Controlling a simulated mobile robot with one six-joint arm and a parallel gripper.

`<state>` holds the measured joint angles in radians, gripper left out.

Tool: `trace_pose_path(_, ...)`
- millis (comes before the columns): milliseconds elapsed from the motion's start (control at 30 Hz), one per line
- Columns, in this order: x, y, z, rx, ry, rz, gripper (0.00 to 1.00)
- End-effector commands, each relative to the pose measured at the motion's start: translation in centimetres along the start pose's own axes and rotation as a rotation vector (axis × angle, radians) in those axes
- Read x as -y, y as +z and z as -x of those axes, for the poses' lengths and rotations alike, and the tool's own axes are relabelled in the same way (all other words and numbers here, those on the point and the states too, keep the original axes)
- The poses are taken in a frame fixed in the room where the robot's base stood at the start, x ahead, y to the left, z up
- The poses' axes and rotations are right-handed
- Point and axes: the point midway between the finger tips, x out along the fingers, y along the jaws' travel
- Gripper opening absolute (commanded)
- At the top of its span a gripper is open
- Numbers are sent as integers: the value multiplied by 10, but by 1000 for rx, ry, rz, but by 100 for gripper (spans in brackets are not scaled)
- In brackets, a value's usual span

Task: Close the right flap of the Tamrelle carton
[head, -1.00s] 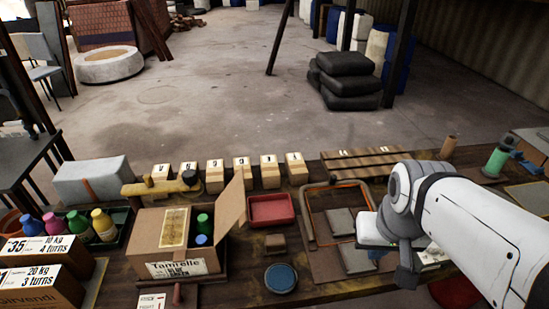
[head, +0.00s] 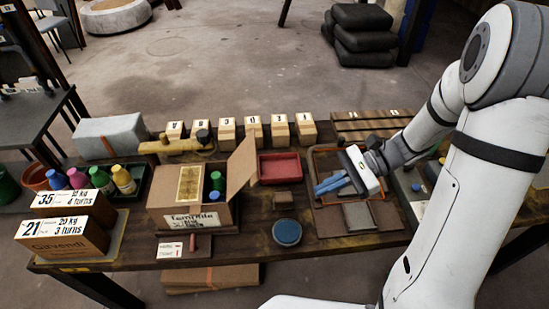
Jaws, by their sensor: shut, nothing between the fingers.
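The Tamrelle carton (head: 190,219) stands on the bench left of the middle. Its right flap (head: 241,166) stands up and leans outward to the right. Inside the carton are a tan block (head: 189,184) and a green-capped bottle (head: 217,181); part of the inside is hidden. My gripper (head: 318,190) has blue fingers that point left, shut and empty. It is over the framed tray (head: 345,222) to the right of the carton, apart from the flap.
A red tray (head: 279,168), a small brown block (head: 288,200) and a round blue lid (head: 287,232) lie between carton and gripper. Colored bottles (head: 100,179) and a Garvendi box (head: 64,237) stand at the left.

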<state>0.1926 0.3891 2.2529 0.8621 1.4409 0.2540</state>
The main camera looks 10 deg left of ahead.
Motion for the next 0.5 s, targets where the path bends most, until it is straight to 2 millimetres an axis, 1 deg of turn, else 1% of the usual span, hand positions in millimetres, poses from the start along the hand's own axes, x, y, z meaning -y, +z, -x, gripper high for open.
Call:
trace_pose_path(33, 8, -3, 2, 61, -37, -55, 0)
trace_pose_path(100, 18, -8, 4, 131, -85, -112, 0)
trace_pose_path(200, 28, -15, 7, 201, -136, -168, 0)
trace_pose_path(367, 36, -19, 6, 249, -170, -206, 0)
trace_pose_path(467, 38, -16, -2, 254, -172, -208, 0)
trace_pose_path(500, 39, -15, -8, 254, -170, -208, 0)
